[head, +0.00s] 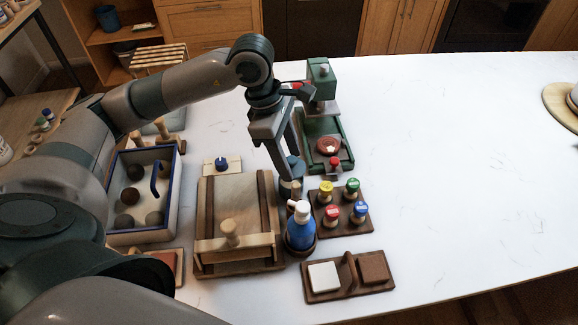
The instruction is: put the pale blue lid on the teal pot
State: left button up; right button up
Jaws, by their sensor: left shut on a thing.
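My left gripper (290,177) points down at the middle of the table, between the wooden board and the green press. It is shut on a small dull blue piece (293,166), which looks like the pale blue lid; the fingers hide much of it. A small grey-brown thing (290,188) shows just below the fingertips; I cannot tell whether they touch. I cannot clearly make out the teal pot; the arm and gripper may hide it. My right gripper is not in view.
A blue bottle (300,229) stands close in front of the gripper. A blue-rimmed tray (125,239) with balls is left. The table's right side is mostly clear.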

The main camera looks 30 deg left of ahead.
pick_arm(q)
jog(key=shift+f+p, duration=0.95)
jog(key=shift+f, duration=1.05)
jog(key=shift+f, duration=0.2)
jog(key=o, duration=1)
jog(key=shift+r, duration=0.1)
jog(key=shift+o, duration=0.2)
jog(key=shift+r, duration=0.2)
